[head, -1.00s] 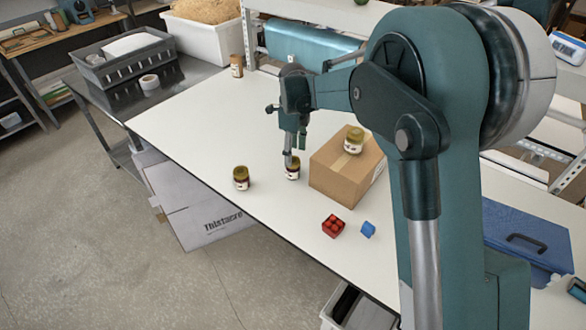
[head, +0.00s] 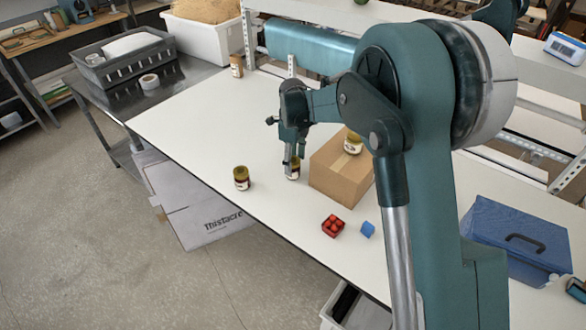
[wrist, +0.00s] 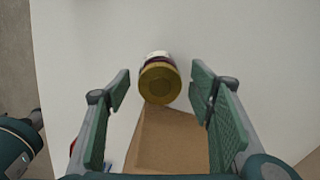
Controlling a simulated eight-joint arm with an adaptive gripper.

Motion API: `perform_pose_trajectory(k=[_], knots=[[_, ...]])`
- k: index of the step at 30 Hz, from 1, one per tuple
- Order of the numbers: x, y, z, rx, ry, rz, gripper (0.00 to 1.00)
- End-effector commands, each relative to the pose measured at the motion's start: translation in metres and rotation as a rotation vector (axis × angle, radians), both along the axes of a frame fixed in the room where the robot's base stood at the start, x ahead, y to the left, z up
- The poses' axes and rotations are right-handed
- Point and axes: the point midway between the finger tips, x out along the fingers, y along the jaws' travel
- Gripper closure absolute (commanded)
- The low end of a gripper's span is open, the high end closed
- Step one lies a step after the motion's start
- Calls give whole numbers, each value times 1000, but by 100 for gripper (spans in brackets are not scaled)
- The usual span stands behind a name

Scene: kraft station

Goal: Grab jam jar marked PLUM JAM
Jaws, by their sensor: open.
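A jar (head: 294,173) with a gold-brown lid and white label stands on the white table, left of a cardboard box. In the wrist view, this jar (wrist: 160,84) shows its lid and a purple-dark band under it, between and slightly beyond my fingertips. My gripper (head: 289,163) points down at this jar and partly hides it; in the wrist view its green-padded fingers (wrist: 160,93) are apart. No label is readable.
The cardboard box (head: 337,177) stands close right of the gripper. A red brick (head: 333,226) and a blue block (head: 368,229) lie in front. The table's (head: 190,125) left part is clear.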

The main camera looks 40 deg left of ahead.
Motion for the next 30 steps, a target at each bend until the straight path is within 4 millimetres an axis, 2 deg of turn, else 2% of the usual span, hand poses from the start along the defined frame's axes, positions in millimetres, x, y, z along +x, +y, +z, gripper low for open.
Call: perform_pose_trajectory(k=[2,10,19,21,22,23,30], knots=[[0,0,0,0,0,0,46],[0,0,0,0,0,0,82],[0,0,1,0,0,0,83],[0,0,3,0,0,0,90],[0,0,5,0,0,0,90],[0,0,7,0,0,0,94],[0,0,32,0,0,0,94]])
